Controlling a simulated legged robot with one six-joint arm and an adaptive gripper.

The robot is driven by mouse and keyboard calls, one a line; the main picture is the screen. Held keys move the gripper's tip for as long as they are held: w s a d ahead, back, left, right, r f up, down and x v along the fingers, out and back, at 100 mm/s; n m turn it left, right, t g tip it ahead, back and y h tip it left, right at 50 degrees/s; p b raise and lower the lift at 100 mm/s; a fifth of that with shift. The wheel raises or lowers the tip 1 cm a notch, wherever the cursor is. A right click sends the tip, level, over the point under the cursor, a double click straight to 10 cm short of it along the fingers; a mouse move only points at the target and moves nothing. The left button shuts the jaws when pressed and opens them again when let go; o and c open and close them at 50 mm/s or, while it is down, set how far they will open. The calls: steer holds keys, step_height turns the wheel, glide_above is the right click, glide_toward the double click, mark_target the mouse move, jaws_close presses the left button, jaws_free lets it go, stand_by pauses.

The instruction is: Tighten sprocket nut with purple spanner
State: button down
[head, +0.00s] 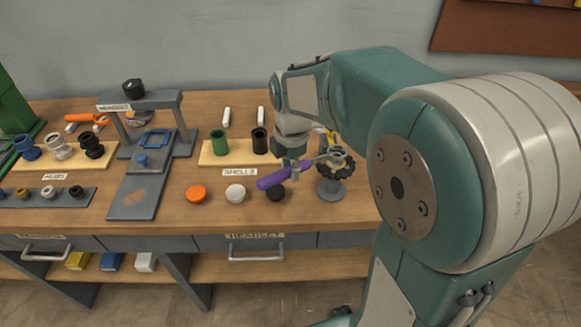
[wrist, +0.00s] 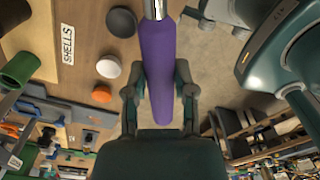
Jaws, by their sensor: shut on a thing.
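My gripper (head: 293,170) is shut on the purple spanner (head: 272,180). In the wrist view, my gripper's two fingers (wrist: 159,92) stand either side of the purple handle (wrist: 158,60), and the metal shaft runs out of the top edge. In the head view the spanner lies nearly level, its metal end pointing right to the dark toothed sprocket (head: 343,170) on a grey stand (head: 331,190). The metal end overlaps the sprocket's top in the picture. The nut is too small to make out, and I cannot tell whether the spanner is around it.
Black, white (head: 235,193) and orange (head: 196,194) caps lie on the wooden bench near its front edge, the black one just below the spanner. A board with green (head: 219,142) and black shells stands behind. A grey press-like frame (head: 150,100) stands left.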

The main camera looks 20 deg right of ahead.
steer(key=shift+f, duration=1)
stand_by(0.3)
steer(key=c, duration=1.1)
jaws_free()
jaws_close()
steer(key=shift+w+a+m, duration=0.15)
steer(key=shift+w+m, duration=1.45)
steer(key=shift+w, duration=0.25)
steer(key=shift+w+d+m, duration=0.15)
steer(key=shift+w+m, duration=0.6)
steer(key=shift+w, duration=0.1)
steer(key=shift+w+d+m, duration=0.1)
steer(key=shift+w+m, duration=0.65)
steer(key=shift+w, duration=0.1)
steer(key=shift+s+a+n, duration=0.15)
steer(key=shift+s+n, duration=0.35)
steer(key=shift+s, duration=0.1)
stand_by(0.7)
